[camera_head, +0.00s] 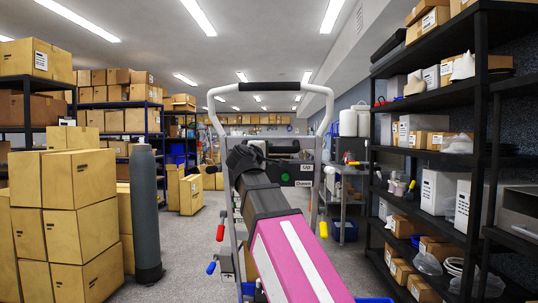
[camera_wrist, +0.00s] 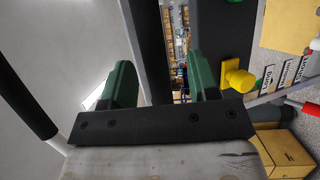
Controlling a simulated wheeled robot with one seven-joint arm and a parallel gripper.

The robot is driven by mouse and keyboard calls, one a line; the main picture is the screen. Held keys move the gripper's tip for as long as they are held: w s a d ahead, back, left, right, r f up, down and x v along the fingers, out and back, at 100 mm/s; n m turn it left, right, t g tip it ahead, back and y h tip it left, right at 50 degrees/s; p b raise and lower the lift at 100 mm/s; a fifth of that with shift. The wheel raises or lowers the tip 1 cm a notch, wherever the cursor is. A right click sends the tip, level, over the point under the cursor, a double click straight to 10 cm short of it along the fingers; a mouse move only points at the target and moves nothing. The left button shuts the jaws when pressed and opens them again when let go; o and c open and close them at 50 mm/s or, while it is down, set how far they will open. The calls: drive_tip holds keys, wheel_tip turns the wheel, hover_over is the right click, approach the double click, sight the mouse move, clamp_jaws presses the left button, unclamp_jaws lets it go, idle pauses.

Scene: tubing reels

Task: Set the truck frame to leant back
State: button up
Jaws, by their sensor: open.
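The truck frame (camera_head: 325,103) stands straight ahead in the head view. It is a pale tubular hoop with a black grip (camera_head: 268,87) across its top. A dark crosspiece with small "Up" and "Down" labels (camera_head: 303,183) sits below the grip. My gripper (camera_wrist: 163,68) shows two green fingers, spread apart, with a dark bar (camera_wrist: 146,40) seen between them; I cannot tell how near it is. In the wrist view a yellow knob (camera_wrist: 237,80) is just right of the right finger, beside a labelled plate. In the head view my arm hides most of the gripper.
Stacked cartons (camera_head: 75,215) and a grey cylinder (camera_head: 146,210) stand at the left. Black shelving (camera_head: 480,130) with boxes lines the right. Red-tipped (camera_head: 323,230) and blue-tipped (camera_head: 211,267) handles stick out low on the frame. Open floor (camera_head: 190,240) shows at its left.

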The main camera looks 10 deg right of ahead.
drive_tip(key=v, duration=0.9)
drive_tip(key=shift+f, duration=0.2)
drive_tip(key=w+d+f+m+g+y, duration=0.1)
drive_tip(key=w+d+f+g, duration=0.1)
drive_tip(key=f, duration=1)
drive_tip(key=w+d+f+m+g+y, duration=0.2)
drive_tip(key=f+g, duration=0.1)
drive_tip(key=f, duration=0.9)
drive_tip(key=w+d+f+m+g+y, duration=0.1)
drive_tip(key=w+d+f+g, duration=0.15)
drive_tip(key=f, duration=0.95)
drive_tip(key=s+d+f+m+g+y, duration=0.1)
drive_tip(key=s+f, duration=0.3)
drive_tip(key=f, duration=0.6)
drive_tip(key=s+d+f+m+g+y, duration=0.2)
drive_tip(key=s+f+m+g+y, duration=0.1)
drive_tip(key=f, duration=0.8)
drive_tip(key=s+d+f+m+g+y, duration=0.1)
drive_tip(key=s+f+m+g+y, duration=0.1)
drive_tip(key=s+f, duration=0.4)
wheel_tip(320, 180, down, 5)
drive_tip(key=shift+s+d+r+m+g, duration=0.1)
drive_tip(key=shift+s+d+m+g, duration=0.35)
drive_tip(key=shift+g, duration=0.4)
drive_tip(key=shift+w, duration=0.15)
